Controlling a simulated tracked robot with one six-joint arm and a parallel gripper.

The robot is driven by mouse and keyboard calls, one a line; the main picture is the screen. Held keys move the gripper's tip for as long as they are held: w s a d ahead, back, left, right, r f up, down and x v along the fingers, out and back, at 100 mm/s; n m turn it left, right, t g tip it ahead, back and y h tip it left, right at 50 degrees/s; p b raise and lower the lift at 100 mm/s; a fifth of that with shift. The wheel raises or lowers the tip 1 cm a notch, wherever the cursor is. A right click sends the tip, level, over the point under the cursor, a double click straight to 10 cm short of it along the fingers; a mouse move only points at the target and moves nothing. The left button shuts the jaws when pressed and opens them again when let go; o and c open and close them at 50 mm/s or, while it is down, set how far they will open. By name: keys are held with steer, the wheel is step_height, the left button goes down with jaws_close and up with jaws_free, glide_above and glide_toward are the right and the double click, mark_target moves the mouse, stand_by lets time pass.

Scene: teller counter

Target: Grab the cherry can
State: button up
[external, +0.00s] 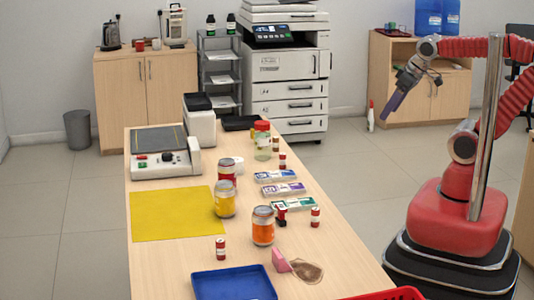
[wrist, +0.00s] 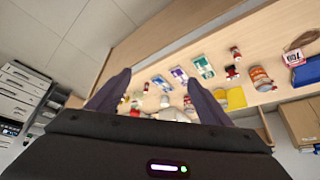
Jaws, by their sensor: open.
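No can label is readable, so I cannot tell for certain which is the cherry can. A larger can with a red label (external: 227,172) stands upright on the counter (external: 170,256), behind a yellow jar (external: 224,200). Several small red-and-white cans stand apart on the counter, one near the front (external: 221,249) and one at the right (external: 315,217). My gripper (external: 386,114) is raised in the air right of the counter, well away from all of them. In the wrist view my gripper (wrist: 158,88) has its dark fingers spread and nothing between them, with the counter items beyond.
An orange jar (external: 263,228), a red-lidded jar (external: 262,147), flat boxes (external: 283,189) and a pink block (external: 280,261) share the counter. A blue tray (external: 232,284) and yellow mat (external: 170,215) lie there too. Floor is clear between counter and my base.

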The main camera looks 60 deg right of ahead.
steer(key=w+a+f+n+t, duration=0.1)
steer(key=w+t, duration=0.1)
steer(key=w, duration=1.3)
steer(key=w+a+f+n+t, duration=0.1)
steer(key=w+f+n+t, duration=0.15)
steer(key=w, duration=1.25)
steer(key=n+t+y, duration=0.1)
steer(key=n+y, duration=0.3)
steer(key=y, duration=0.4)
glide_toward(230, 165)
steer(key=shift+w+d+f+m, duration=0.15)
steer(key=shift+w+d+f, duration=0.1)
steer(key=shift+w+f, duration=0.25)
steer(key=shift+w+d+f+m, duration=0.1)
steer(key=shift+w+d+f, duration=0.2)
steer(key=shift+w, duration=0.4)
steer(key=shift+w, duration=0.1)
steer(key=x, duration=0.8)
steer(key=shift+w+a+f, duration=0.1)
steer(key=shift+w+f, duration=0.1)
